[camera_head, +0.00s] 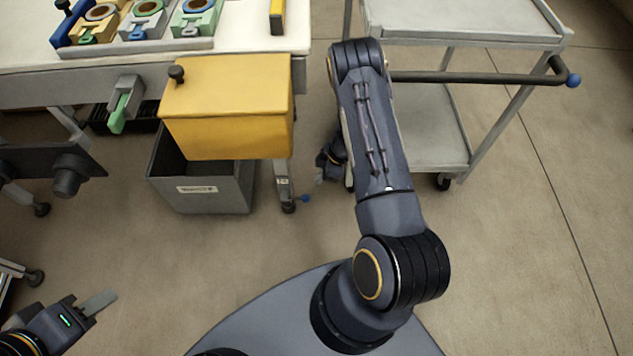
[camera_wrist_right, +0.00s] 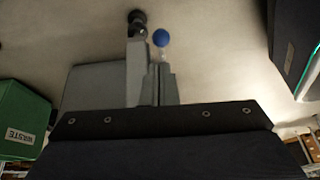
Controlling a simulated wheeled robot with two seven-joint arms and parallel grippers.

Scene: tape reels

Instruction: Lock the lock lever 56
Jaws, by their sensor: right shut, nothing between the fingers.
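No label reading 56 is legible. A small lever with a blue knob (camera_head: 305,198) sticks out near the caster at the foot of the table leg. In the right wrist view the blue knob (camera_wrist_right: 161,38) is just past the fingertips, on a thin pale stalk. My right gripper (camera_wrist_right: 162,88) is shut and empty, with a gap to the knob visible. In the head view it shows small and partly hidden by my arm (camera_head: 325,168). My left gripper (camera_head: 98,302) is at the lower left, away from the lever. Its finger opening is unclear.
A grey bin (camera_head: 215,195) and yellow box (camera_head: 228,100) stand beside the leg. A cart with a dark handle (camera_head: 480,77) is to the right. A green handle (camera_head: 118,113) hangs from the table front. Floor around the knob is open.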

